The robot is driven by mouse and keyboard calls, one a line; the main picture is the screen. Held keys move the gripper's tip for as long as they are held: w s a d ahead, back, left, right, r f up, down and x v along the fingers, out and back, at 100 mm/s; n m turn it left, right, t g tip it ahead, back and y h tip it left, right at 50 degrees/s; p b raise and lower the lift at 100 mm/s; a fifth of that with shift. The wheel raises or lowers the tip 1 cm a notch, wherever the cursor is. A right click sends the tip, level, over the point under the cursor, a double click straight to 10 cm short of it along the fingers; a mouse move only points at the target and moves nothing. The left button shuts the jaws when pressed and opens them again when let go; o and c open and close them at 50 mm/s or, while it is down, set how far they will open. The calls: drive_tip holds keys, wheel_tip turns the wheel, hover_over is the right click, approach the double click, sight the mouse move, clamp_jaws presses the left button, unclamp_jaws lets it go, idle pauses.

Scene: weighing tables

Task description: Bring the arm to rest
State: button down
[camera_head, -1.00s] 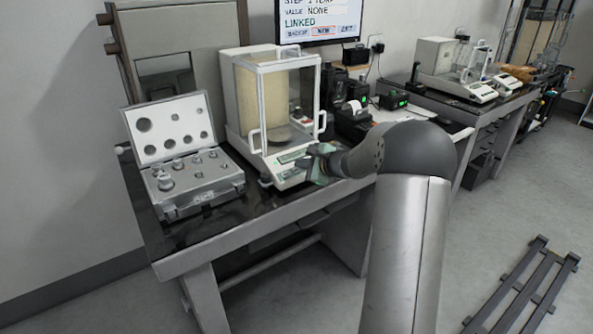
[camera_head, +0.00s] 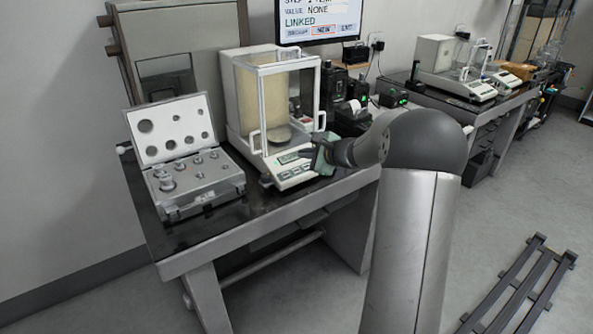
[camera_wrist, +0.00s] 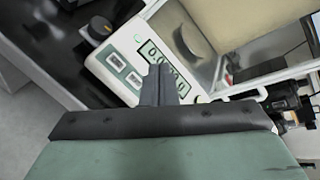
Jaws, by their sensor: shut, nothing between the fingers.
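My gripper (camera_head: 308,156) is at the front right of the analytical balance (camera_head: 272,72), close to its display panel in the head view. In the wrist view my gripper's two dark fingers (camera_wrist: 160,84) are together with nothing between them. They overlap the balance's lit display (camera_wrist: 163,62) in that view; I cannot tell how far off it they are. The balance has a glass draft shield and a round pan (camera_head: 277,137) inside, with nothing visible on it. My arm hides part of the table's right side.
An open weight case (camera_head: 205,200) with several metal weights stands left of the balance on the dark table (camera_head: 260,212). A monitor (camera_head: 320,18) and small black devices (camera_head: 352,113) are behind. A second balance (camera_head: 440,60) stands at the right. A slatted rack (camera_head: 515,290) lies on the floor.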

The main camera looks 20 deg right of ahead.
idle(0.4)
drive_tip(key=s+a+r+n+g+y+p, duration=0.15)
drive_tip(key=s+a+n+g, duration=0.35)
drive_tip(key=s+a, duration=0.5)
drive_tip(key=s+a+r+n+g+p, duration=0.25)
drive_tip(key=s+a+n, duration=0.45)
drive_tip(key=a, duration=0.4)
drive_tip(key=s+f+n+g+h+p, duration=0.1)
drive_tip(key=s+n+g+h+p, duration=0.3)
drive_tip(key=s+n, duration=0.6)
drive_tip(key=s+h, duration=0.2)
drive_tip(key=s, duration=1.2)
drive_tip(key=shift+s+a, duration=0.2)
drive_tip(key=shift+a, duration=0.1)
drive_tip(key=shift+d+g, duration=0.1)
drive_tip(key=shift+g, duration=0.15)
